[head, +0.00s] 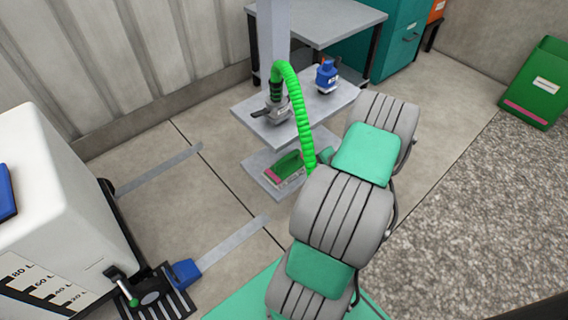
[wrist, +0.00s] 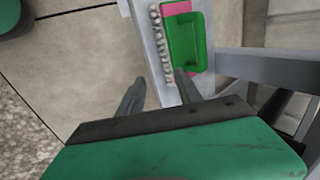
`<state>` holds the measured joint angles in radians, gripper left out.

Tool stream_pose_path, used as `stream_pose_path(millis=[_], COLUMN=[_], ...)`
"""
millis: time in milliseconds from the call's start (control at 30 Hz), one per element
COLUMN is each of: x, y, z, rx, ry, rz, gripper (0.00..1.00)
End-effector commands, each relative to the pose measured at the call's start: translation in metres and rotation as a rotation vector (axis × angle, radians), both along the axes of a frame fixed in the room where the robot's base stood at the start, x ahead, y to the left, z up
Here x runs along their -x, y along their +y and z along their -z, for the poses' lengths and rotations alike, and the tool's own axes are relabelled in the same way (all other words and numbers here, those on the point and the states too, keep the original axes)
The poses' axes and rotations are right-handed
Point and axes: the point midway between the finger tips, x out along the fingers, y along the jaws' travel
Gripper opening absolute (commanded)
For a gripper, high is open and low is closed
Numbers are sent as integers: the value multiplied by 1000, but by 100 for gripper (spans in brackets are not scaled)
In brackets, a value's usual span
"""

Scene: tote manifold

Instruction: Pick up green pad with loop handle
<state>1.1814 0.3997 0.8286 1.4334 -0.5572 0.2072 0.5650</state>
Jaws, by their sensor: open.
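The green pad with loop handle (head: 288,163) lies on the lower grey shelf (head: 262,184) in the head view. It has a green top and a pink layer beneath. In the wrist view the pad (wrist: 186,45) is at the top centre, with a row of pale bristle-like lumps along its left edge. My gripper (wrist: 160,78) is open and empty, its two fingers pointing towards the shelf. The right fingertip appears just below the pad's lower end; the left one is left of the shelf edge.
The upper shelf (head: 283,131) holds a blue canister (head: 327,77) and a grey tool (head: 275,108). A green ribbed hose (head: 303,125) arches from the tool down past the lower shelf. A white tank (head: 60,215) stands left. Floor between tank and shelves is mostly clear.

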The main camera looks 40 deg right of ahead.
Motion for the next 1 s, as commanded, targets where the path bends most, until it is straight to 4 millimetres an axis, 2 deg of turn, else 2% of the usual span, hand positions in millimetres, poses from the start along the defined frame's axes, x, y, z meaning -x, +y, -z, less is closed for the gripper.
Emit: stream_pose_path(millis=[100,200,467,567,633,733,967,1000], x=[-34,-59,-93,-112,-119,-126,-127,-127], y=[6,8,8,9,9,8,7,7], z=[4,3,2,3,17,25,25,25], rx=[2,2,1,2,-2,0,0,0], ry=[-1,-2,-1,-2,1,0,-1,-1], rz=[-17,-20,-16,-17,-12,-12,-9,-9], gripper=[42,42,42,42,42,42,42,39])
